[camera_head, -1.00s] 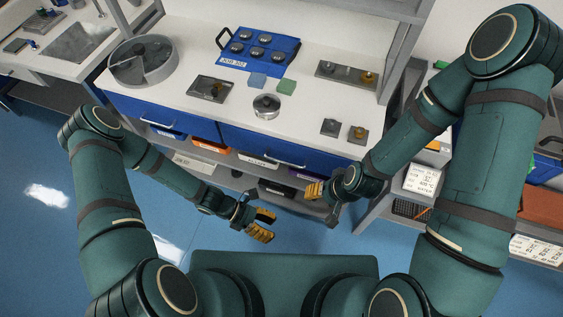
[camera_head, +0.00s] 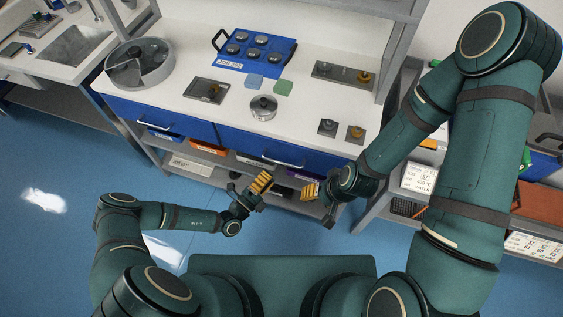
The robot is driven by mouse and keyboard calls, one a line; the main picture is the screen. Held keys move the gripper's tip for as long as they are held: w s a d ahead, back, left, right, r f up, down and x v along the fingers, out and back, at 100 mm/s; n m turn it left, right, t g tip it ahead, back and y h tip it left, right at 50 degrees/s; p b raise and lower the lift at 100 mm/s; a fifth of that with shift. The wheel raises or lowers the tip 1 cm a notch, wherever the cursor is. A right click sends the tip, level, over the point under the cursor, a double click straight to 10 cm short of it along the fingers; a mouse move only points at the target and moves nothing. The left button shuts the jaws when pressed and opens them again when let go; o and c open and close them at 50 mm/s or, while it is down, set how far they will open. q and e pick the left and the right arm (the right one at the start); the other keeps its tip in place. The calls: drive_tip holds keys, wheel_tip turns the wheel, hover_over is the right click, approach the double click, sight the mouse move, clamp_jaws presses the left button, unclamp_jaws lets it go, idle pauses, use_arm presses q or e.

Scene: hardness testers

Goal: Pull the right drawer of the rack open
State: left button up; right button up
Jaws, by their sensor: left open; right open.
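The rack's right drawer (camera_head: 318,161) has a blue front under the white worktop and looks closed. Its silver bar handle (camera_head: 283,163) runs along the middle of the front. My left gripper (camera_head: 263,181) has yellow fingers, is open and empty, and is just below and left of the handle, apart from it as far as I can tell. My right gripper (camera_head: 309,191) is open and empty, to the right of and below the handle. The left drawer (camera_head: 187,124) is also blue, with its own handle (camera_head: 154,131), and looks closed.
On the worktop (camera_head: 180,112) are a round grey tray (camera_head: 140,85), a blue mat with several metal discs (camera_head: 228,62), a round metal dish (camera_head: 263,107) and small blocks. Bins and labelled boxes (camera_head: 190,166) fill the shelf below. Blue floor lies open in front.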

sight(281, 162)
use_arm(q)
drive_tip(key=x, duration=0.7)
drive_tip(key=shift+w, duration=0.1)
drive_tip(key=shift+o, duration=0.3)
clamp_jaws()
